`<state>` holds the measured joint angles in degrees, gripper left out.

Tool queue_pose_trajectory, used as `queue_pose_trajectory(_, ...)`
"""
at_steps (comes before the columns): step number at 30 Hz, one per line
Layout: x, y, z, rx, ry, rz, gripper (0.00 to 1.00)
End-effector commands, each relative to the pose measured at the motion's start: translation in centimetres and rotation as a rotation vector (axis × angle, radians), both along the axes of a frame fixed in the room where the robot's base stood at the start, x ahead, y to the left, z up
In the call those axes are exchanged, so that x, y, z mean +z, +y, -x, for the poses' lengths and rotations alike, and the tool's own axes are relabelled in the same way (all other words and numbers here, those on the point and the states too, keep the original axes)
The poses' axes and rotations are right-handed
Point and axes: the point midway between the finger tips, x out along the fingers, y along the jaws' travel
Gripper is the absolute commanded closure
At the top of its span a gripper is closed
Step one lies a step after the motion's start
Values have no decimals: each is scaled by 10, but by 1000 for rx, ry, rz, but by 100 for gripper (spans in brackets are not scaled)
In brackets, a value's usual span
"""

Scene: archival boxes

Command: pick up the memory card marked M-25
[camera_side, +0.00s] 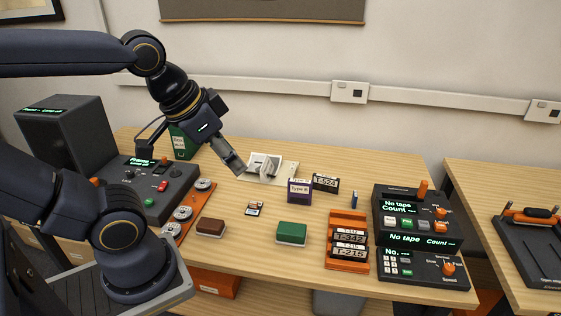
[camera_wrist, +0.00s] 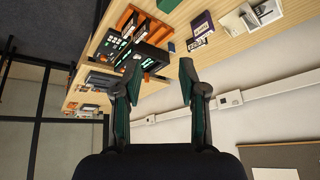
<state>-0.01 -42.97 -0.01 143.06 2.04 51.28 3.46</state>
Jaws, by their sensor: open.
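Small dark cards with pale labels (camera_side: 255,209) lie on the wooden table in the side view, left of centre. Their marks are too small to read, so I cannot tell whether one is M-25. My gripper (camera_side: 238,168) is above the back of the table, behind and above these cards and apart from them. In the wrist view my gripper (camera_wrist: 159,70) shows two fingers spread wide with nothing between them. I cannot make out the small cards in the wrist view.
A brown block (camera_side: 211,228) and a green block (camera_side: 292,233) stand near the cards. A purple box (camera_side: 299,191), an orange rack of tapes (camera_side: 348,239) and black control units (camera_side: 417,219) stand to the right. A white stand (camera_side: 272,168) is just right of my gripper.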

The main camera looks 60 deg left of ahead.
Motion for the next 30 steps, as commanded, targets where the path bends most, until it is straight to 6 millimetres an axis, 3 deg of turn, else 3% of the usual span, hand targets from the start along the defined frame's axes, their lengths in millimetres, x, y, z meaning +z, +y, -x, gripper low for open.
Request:
queue_pose_trajectory(4,38,35,-28,-110,-62,-231,58)
queue_pose_trajectory(9,68,79,-89,-281,8,-543,58)
queue_pose_trajectory(11,72,91,-114,-345,48,-645,58)
queue_pose_trajectory(16,69,116,-201,-564,201,-956,58)
queue_pose_trajectory(20,45,118,-272,-758,338,-1189,58)
queue_pose_trajectory(23,13,109,-323,-913,442,-1358,58)
queue_pose_trajectory(27,-50,82,-382,-1139,579,-1573,58)
queue_pose_trajectory(30,-105,58,-408,-1287,659,-1694,58)
